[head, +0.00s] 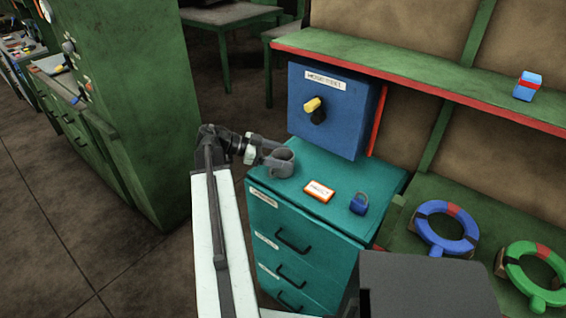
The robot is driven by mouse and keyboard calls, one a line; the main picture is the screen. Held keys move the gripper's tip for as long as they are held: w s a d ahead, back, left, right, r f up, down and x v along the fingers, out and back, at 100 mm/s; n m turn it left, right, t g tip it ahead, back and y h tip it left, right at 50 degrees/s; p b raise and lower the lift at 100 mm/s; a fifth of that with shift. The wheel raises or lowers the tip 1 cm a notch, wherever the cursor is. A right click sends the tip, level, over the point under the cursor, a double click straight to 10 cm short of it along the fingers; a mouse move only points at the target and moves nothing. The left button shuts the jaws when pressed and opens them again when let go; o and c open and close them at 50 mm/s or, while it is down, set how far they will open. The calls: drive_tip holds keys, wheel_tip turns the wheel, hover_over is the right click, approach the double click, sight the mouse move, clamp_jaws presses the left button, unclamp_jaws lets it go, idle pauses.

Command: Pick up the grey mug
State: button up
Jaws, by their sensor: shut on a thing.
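The grey mug (281,163) is upright at the left back of the teal drawer cabinet's top (340,212), its round open rim facing up. My gripper (264,155) reaches in from the left and is shut on the mug at its left side. The fingertips are small and partly merge with the mug's grey. I cannot tell whether the mug's base touches the cabinet top or is just above it.
An orange-and-white box (319,191) and a blue padlock (359,204) lie on the cabinet top, right of the mug. A blue box with a yellow-and-black knob (314,108) stands behind. A green shelf (430,82) runs above right. Blue (446,228) and green (535,273) rings lie at right.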

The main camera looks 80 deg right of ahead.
drive_tip(key=shift+r, duration=0.1)
wheel_tip(320, 180, up, 10)
drive_tip(key=p, duration=1)
